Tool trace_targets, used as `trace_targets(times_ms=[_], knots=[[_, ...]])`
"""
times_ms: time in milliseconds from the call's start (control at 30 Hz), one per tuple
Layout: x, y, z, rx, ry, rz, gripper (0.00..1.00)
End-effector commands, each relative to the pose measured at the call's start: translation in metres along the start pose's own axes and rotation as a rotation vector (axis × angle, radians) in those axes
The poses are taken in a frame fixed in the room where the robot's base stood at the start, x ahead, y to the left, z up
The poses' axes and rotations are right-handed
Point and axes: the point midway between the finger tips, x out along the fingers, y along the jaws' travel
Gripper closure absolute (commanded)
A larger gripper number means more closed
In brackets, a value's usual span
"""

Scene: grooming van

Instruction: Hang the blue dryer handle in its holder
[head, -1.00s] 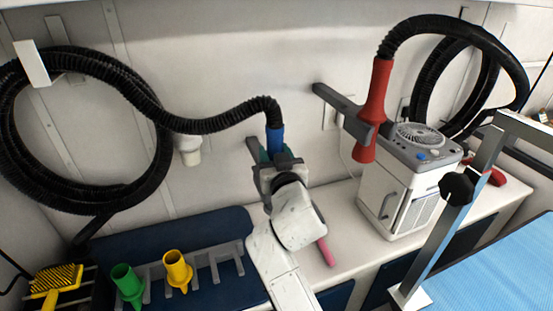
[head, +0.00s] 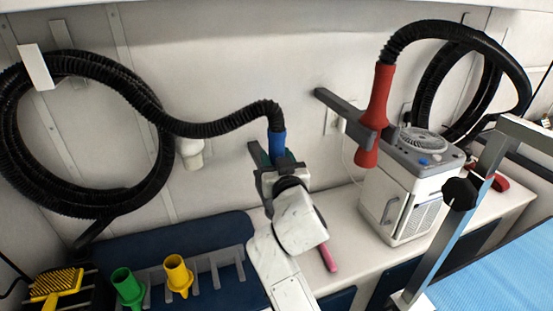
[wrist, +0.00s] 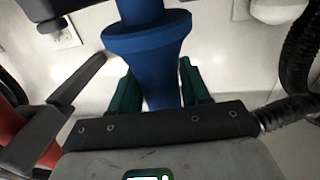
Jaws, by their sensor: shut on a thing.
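The blue dryer handle (head: 277,146) hangs from the end of a black ribbed hose (head: 215,123). My gripper (head: 274,165) is shut on it, with green fingers on either side. In the wrist view the blue handle (wrist: 148,48) passes between the fingers (wrist: 159,88). A grey wall holder (head: 254,149) sticks out just left of the handle in the head view, mostly hidden behind my gripper. I cannot tell whether the handle touches it. The handle's lower part is hidden by my gripper.
A red dryer handle (head: 378,100) hangs in a second grey holder (head: 339,106) to the right, above a white dryer unit (head: 400,203). A white wall fitting (head: 190,152) is left. Green (head: 127,287) and yellow (head: 178,274) nozzles and a pink item (head: 328,257) are below.

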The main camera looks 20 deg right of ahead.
Motion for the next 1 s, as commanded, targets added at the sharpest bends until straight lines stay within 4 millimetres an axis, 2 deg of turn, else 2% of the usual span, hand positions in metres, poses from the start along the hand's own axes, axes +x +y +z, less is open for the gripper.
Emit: trace_targets(times_ms=[333, 1000], knots=[[0.000, 0.000, -0.002, 0.000, 0.004, -0.001, 0.90], [0.000, 0.000, 0.011, 0.000, 0.005, -0.001, 0.90]])
